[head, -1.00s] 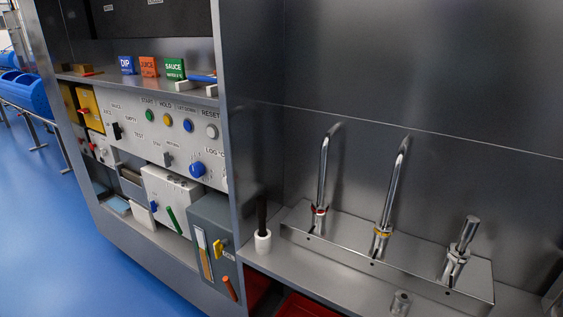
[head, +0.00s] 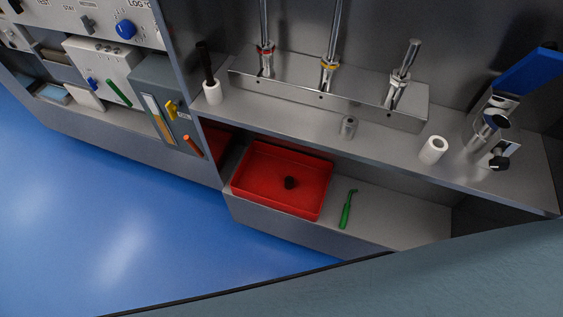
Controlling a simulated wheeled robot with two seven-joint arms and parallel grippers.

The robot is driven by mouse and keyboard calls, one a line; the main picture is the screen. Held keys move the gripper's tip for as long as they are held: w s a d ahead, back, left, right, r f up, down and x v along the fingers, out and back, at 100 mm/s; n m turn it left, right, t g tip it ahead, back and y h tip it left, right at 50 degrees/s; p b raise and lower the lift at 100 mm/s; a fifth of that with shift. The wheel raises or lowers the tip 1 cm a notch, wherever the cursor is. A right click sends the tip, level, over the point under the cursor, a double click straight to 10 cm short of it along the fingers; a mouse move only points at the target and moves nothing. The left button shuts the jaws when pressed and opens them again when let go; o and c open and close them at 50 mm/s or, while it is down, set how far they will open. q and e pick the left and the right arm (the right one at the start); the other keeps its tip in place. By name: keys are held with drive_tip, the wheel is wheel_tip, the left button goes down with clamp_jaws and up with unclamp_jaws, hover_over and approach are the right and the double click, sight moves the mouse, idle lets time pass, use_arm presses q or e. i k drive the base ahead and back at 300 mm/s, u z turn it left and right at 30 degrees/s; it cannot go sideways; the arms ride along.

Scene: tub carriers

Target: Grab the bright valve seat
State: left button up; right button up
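A small bright metal cylinder (head: 348,127), which looks like the valve seat, stands upright on the steel shelf (head: 300,124), in front of the tap block (head: 330,101). A white hollow cylinder (head: 433,150) lies farther right on the same shelf. Neither of my grippers is in the head view.
Below the shelf, a red tray (head: 281,205) holds a small black thing, with a green tool (head: 348,209) beside it. A white holder (head: 212,92) with a black handle stands left. A blue-handled device (head: 495,125) stands right. A grey-green surface (head: 430,275) fills the lower right foreground.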

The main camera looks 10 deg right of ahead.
sight(350, 124)
drive_tip(key=z, duration=0.45)
drive_tip(key=k, duration=1.45)
drive_tip(key=u, duration=0.45)
